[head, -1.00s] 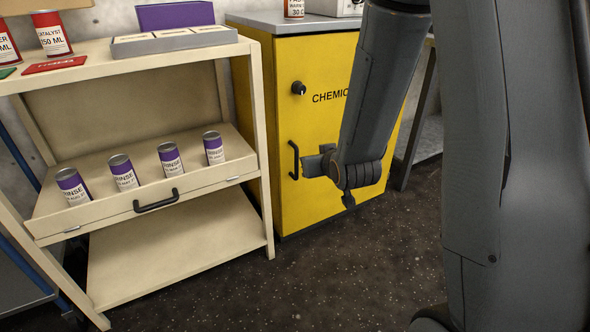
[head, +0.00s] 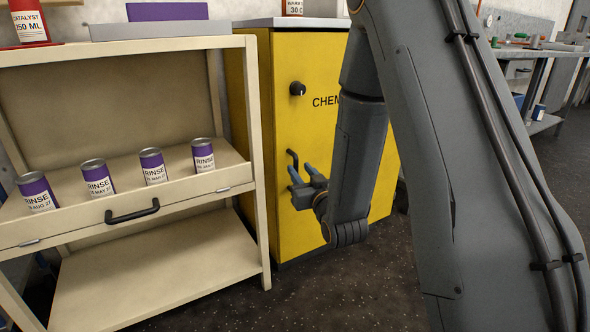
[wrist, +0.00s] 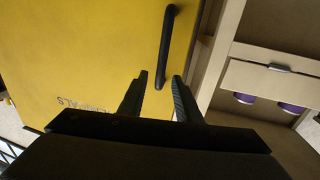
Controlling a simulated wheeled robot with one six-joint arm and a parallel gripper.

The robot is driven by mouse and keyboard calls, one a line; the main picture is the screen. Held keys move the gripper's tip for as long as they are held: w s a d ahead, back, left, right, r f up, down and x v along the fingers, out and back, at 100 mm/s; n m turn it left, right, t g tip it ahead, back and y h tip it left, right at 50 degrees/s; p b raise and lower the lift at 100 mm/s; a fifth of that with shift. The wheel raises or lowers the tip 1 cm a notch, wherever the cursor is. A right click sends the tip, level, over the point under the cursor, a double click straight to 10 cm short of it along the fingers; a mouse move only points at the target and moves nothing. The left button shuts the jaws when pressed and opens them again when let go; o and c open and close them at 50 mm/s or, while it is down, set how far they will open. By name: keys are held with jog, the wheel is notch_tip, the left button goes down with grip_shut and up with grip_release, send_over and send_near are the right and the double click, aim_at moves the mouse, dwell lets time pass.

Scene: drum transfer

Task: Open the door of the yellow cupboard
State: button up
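The yellow cupboard (head: 310,70) stands behind my arm with its door (head: 301,222) shut. A black knob sits high on the door, and "CHEM..." lettering is partly hidden by my arm. The black vertical door handle (head: 292,160) is near the door's left edge; its lower part is hidden by my gripper (head: 303,178). In the wrist view the handle (wrist: 165,45) runs down toward the gap between the fingertips of my gripper (wrist: 160,82). The fingers are apart, one on each side of the handle's lower end in that view. I cannot tell whether they touch it.
A cream shelf unit (head: 262,150) stands close on the left of the cupboard. Its tilted shelf with a black handle (head: 132,212) holds several purple-and-white rinse cans (head: 154,167). Dark floor (head: 290,300) lies open in front. A workbench (head: 535,55) is at the back right.

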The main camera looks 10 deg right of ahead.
aim_at(297, 166)
jog(key=shift+w+a+b, duration=0.15)
jog(key=shift+w+b, duration=0.2)
jog(key=shift+w, duration=0.85)
jog(key=shift+w+a+b, duration=0.15)
jog(key=shift+w+b, duration=0.15)
jog(key=shift+w, duration=0.85)
grip_shut()
